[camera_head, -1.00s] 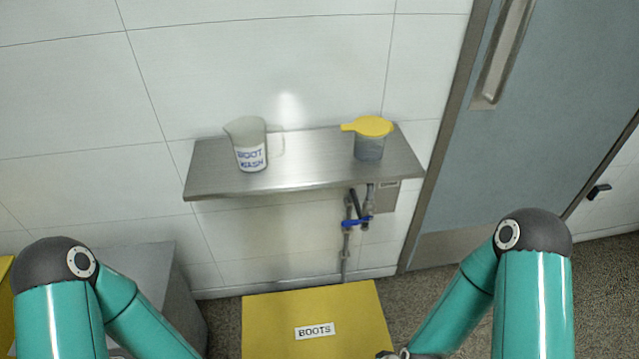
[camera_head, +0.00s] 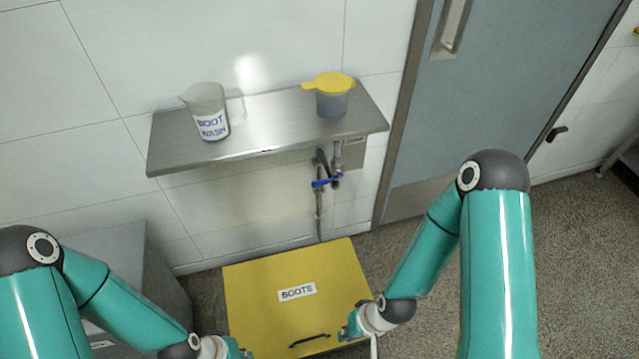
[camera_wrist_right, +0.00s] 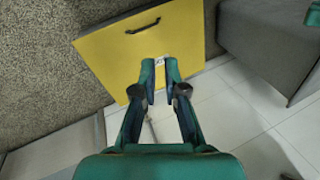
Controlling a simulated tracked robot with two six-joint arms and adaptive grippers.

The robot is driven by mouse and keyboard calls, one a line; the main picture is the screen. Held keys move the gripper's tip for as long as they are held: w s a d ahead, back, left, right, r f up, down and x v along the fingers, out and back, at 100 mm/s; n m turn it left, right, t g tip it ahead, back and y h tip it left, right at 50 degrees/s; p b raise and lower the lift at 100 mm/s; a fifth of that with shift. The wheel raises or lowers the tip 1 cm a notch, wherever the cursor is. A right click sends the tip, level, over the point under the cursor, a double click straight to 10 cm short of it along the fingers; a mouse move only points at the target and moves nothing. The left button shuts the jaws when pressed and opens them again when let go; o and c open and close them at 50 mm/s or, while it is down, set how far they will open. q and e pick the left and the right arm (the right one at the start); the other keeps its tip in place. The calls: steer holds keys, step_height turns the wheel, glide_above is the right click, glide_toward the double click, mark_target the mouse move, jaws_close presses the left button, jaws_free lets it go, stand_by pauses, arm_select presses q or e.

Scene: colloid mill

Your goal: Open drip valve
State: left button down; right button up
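The drip valve has a blue lever (camera_head: 325,183) on a grey pipe under the steel shelf, in the head view. The lever lies roughly crosswise to the vertical pipe. My right gripper (camera_head: 350,328) is low in front of the yellow box, well below the valve and not touching it. In the right wrist view its fingers (camera_wrist_right: 160,65) are apart with nothing between them. My left gripper (camera_head: 238,350) is at the bottom edge of the head view, partly cut off, and its fingers are unclear. The valve is not visible in the wrist view.
A steel shelf (camera_head: 265,127) holds a jug marked BOOT WASH (camera_head: 210,112) and a yellow-lidded cup (camera_head: 332,100). A yellow box (camera_head: 255,270) marked BOOTS stands below the valve. A grey cabinet (camera_head: 125,255) is at left, a blue-grey door (camera_head: 510,70) at right.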

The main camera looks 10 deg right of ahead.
mark_target(321, 182)
steer(key=w+d+t, duration=0.1)
steer(key=w, duration=0.2)
steer(key=w+d+r+t+h+b, duration=0.1)
steer(key=w+t, duration=0.1)
steer(key=w, duration=0.2)
steer(key=w+d+n+t+b, duration=0.1)
steer(key=w, duration=0.2)
steer(key=shift+w+d+r+h, duration=0.3)
steer(key=shift+d+r+h, duration=0.05)
steer(key=shift+h, duration=0.05)
jaws_close()
steer(key=w+d+r+t+h+b, duration=0.1)
steer(key=w+d+r+t+b, duration=0.1)
steer(key=w+r+t+b, duration=0.6)
steer(key=w+a+r+t+b, duration=0.1)
steer(key=w+a+r+b, duration=0.1)
steer(key=r, duration=0.4)
steer(key=w+a+r+n+t+b, duration=0.1)
steer(key=w+r+b, duration=0.1)
steer(key=w+r, duration=0.2)
step_height(321, 182, up, 2)
steer(key=shift+w+a+r, duration=0.15)
steer(key=shift+w+a, duration=0.2)
steer(key=shift+w, duration=0.05)
steer(key=shift+w, duration=0.15)
